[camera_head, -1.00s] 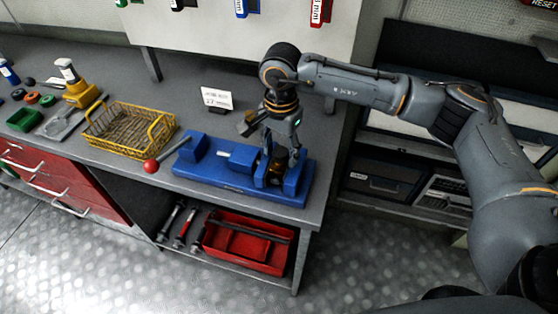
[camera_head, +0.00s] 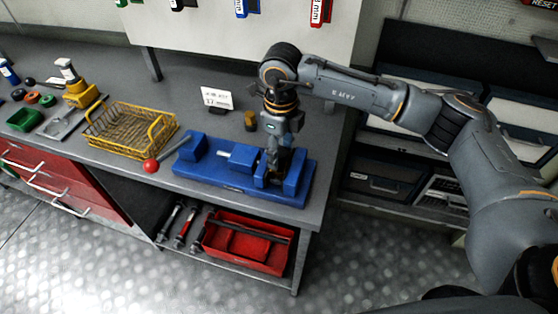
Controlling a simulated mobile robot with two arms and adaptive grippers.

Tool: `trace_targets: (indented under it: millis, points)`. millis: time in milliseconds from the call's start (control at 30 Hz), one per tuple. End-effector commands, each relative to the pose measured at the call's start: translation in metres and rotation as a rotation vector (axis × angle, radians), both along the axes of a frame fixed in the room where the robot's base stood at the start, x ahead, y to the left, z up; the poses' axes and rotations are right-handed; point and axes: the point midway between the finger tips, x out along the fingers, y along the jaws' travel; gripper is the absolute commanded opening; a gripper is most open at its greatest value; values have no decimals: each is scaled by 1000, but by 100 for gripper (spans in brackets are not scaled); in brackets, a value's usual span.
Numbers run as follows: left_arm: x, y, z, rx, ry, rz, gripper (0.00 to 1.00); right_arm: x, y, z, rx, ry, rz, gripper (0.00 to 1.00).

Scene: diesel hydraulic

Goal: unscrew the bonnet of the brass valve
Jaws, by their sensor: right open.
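A blue vise (camera_head: 235,184) lies on the front right of the grey bench, with a red-knobbed handle (camera_head: 151,166) at its left end. My right gripper (camera_head: 275,172) points straight down at the vise's right-hand jaws. Its fingers are open and seen nearly edge-on, low between or just in front of the jaws. The brass valve and its bonnet cannot be made out there, as the gripper covers that spot. I cannot tell whether the fingers touch anything. My left gripper is not in view.
A yellow wire basket (camera_head: 128,150) stands left of the vise. A small card (camera_head: 216,98) and a small brass-coloured piece (camera_head: 250,121) stand behind it. A red toolbox (camera_head: 247,244) sits on the shelf below. The bench's front edge is close to the vise.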

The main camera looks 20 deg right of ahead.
Motion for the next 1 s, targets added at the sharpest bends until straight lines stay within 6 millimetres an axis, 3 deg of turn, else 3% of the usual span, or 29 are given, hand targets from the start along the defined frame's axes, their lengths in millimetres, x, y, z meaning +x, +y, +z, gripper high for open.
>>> trace_targets:
  millis: [233, 533, 567, 767, 1000]
  points:
    - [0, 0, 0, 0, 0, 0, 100, 0, 0, 0, 1, 1, -328, 53]
    - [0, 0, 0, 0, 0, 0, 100, 0, 0, 0, 0, 0, -396, 53]
    - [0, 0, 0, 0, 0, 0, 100, 0, 0, 0, 0, 0, -396, 51]
    - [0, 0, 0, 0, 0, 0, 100, 0, 0, 0, 0, 0, -394, 11]
    - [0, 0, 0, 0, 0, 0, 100, 0, 0, 0, 0, 0, -352, 11]
